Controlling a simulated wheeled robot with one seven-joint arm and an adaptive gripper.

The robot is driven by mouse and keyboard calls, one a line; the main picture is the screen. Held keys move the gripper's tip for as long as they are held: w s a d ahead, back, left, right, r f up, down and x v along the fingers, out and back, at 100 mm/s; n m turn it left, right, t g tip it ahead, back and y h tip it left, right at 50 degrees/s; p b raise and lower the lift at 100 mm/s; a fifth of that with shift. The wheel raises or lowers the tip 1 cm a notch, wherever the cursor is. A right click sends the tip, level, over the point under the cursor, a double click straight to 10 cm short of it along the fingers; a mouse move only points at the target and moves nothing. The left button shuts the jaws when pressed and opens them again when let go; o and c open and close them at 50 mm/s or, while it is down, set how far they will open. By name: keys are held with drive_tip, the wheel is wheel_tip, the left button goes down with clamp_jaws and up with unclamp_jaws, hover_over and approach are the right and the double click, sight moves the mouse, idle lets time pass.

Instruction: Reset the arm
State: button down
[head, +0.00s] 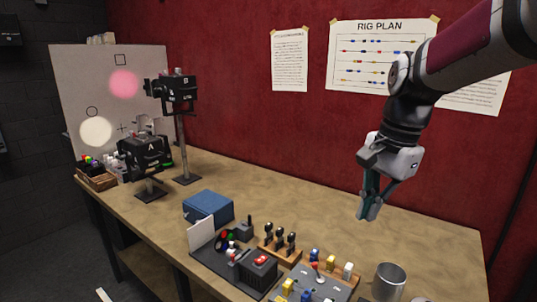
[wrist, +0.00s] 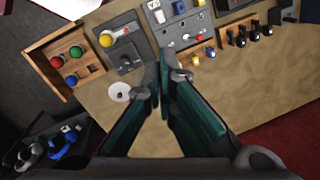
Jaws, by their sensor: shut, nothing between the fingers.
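My gripper (head: 369,207) hangs from my arm in front of the red wall, above the right part of the tan workbench (head: 420,234). Its teal fingers point down and are shut with nothing between them. In the wrist view my gripper (wrist: 160,82) shows its fingertips together, over a bare patch of bench. It touches no thing that I can make out. The control panels with buttons and levers lie below and in front of it in the head view.
A panel with coloured knobs (head: 316,284), a black console (head: 257,270) and a blue box (head: 208,207) fill the front middle. Two lamps, A (head: 146,153) and B (head: 177,92), stand at left. The bench's back right is clear.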

drive_tip(key=s+n+t+h, duration=0.1)
drive_tip(key=s+n+t, duration=0.3)
drive_tip(key=s+n, duration=0.7)
drive_tip(key=s, duration=0.8)
drive_tip(key=shift+f+n, duration=0.3)
